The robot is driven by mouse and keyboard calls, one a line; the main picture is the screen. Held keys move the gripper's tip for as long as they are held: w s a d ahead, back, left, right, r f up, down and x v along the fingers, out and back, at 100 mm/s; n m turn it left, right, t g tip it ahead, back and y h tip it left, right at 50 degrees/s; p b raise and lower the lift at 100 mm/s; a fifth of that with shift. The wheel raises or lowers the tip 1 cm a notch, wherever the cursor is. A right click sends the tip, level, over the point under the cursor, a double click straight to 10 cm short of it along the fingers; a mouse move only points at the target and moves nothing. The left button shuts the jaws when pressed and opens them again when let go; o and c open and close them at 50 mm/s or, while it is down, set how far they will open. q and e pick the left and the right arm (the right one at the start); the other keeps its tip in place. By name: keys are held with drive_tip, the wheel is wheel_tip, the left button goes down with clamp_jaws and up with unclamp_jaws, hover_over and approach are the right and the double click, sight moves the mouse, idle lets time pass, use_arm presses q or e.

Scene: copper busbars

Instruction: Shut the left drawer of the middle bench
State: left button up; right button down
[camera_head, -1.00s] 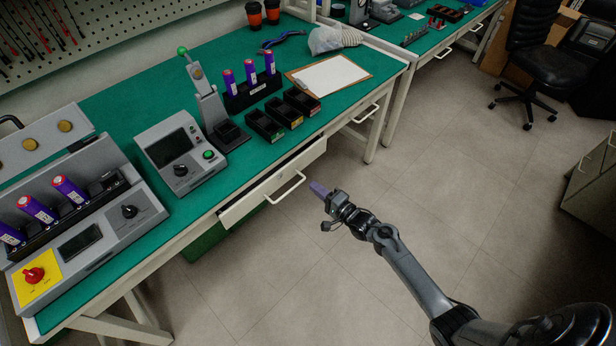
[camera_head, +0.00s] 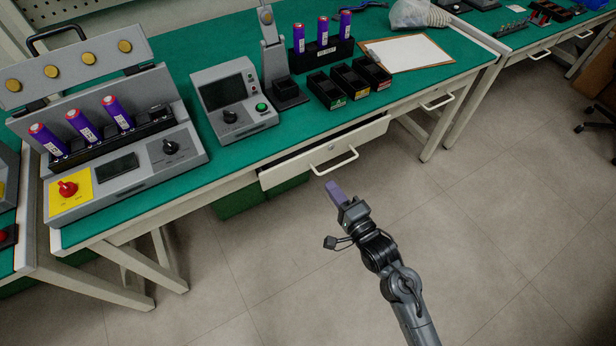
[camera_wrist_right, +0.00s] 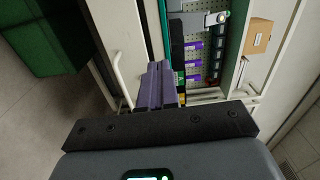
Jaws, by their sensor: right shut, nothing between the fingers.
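The left drawer (camera_head: 290,176) of the middle bench stands partly out, with a dark gap behind its pale front. Its bow handle (camera_head: 336,162) faces the aisle. In the right wrist view the handle (camera_wrist_right: 120,80) is left of the fingers. My right gripper (camera_head: 333,190) is shut and empty, its purple fingers pointing at the drawer front. In the head view the fingertips are just below the handle, with a sliver of floor between. In the right wrist view the fingers (camera_wrist_right: 155,88) overlap the drawer front; contact cannot be told. My left gripper is not in view.
The green bench top (camera_head: 240,150) carries a tester (camera_head: 235,103), small black bins (camera_head: 350,80) and a clipboard (camera_head: 405,54). Another drawer handle (camera_head: 437,102) is to the right. A green bin (camera_head: 240,201) is under the bench. The floor in front is clear.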

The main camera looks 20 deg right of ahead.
wheel_tip(320, 180, down, 3)
drive_tip(key=s+a+b, duration=0.1)
drive_tip(key=b, duration=0.7)
approach(299, 159)
drive_tip(key=w, duration=0.2)
drive_tip(key=w+a, duration=0.1)
drive_tip(key=w, duration=0.1)
drive_tip(key=shift+w, duration=0.4)
drive_tip(key=shift+w+a+r+b, duration=0.15)
drive_tip(key=shift+w+b, duration=0.25)
drive_tip(key=shift+w, duration=0.55)
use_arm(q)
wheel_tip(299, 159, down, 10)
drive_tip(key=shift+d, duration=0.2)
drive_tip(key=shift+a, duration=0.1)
